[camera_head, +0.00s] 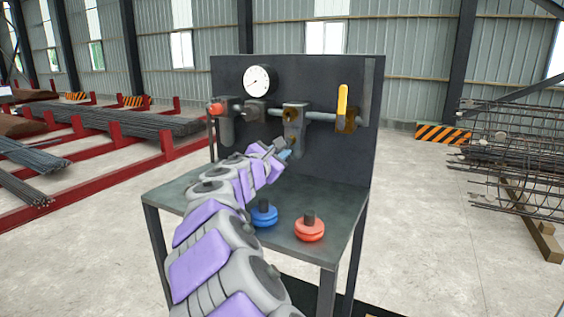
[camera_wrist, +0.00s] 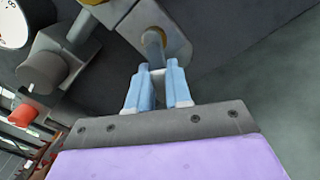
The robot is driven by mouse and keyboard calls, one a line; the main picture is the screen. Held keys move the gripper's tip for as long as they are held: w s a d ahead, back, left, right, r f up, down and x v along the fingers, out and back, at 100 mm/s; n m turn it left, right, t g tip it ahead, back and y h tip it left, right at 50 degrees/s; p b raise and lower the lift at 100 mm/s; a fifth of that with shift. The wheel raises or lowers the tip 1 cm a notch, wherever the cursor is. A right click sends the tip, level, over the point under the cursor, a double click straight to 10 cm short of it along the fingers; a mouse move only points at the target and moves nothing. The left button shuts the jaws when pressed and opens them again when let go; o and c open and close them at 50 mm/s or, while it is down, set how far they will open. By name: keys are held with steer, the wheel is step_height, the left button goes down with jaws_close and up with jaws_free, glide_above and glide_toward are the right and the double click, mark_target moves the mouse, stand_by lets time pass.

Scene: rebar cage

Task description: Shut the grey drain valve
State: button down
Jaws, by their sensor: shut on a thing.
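The grey drain valve is on the underside of the middle grey unit on the panel. Its small grey handle (camera_wrist: 152,46) shows in the wrist view, in front of a brass-coloured ring, and runs down to my fingertips. In the head view my gripper (camera_head: 286,154) is at the underside of that unit (camera_head: 294,117), and my arm hides part of the area. In the wrist view my gripper's blue fingers (camera_wrist: 156,74) stand a little apart, closed on the handle's end. The part between the fingertips is mostly hidden.
A yellow lever (camera_head: 342,101) stands upright on the pipe at right. A gauge (camera_head: 257,80) and a red-orange knob (camera_head: 216,109) are at left. A blue knobbed piece (camera_head: 264,215) and a red one (camera_head: 309,229) stand on the bench (camera_head: 338,205).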

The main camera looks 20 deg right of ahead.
steer(key=m+b, duration=0.2)
steer(key=m, duration=0.1)
steer(key=r+m+b, duration=0.1)
steer(key=m+b, duration=0.2)
steer(key=m, duration=0.1)
steer(key=w+r+m+b, duration=0.1)
steer(key=m+b, duration=0.2)
steer(key=m, duration=0.1)
steer(key=shift+a, duration=0.4)
steer(key=shift+r+m+b, duration=0.15)
steer(key=shift+m+b, duration=0.2)
steer(key=shift+m, duration=0.05)
steer(key=c, duration=1.4)
jaws_free()
steer(key=shift+c, duration=0.2)
steer(key=o, duration=0.3)
steer(key=shift+s+r, duration=0.15)
steer(key=shift+s, duration=0.05)
steer(key=shift+o, duration=0.5)
steer(key=shift+w+a, duration=0.1)
steer(key=shift+w, duration=0.1)
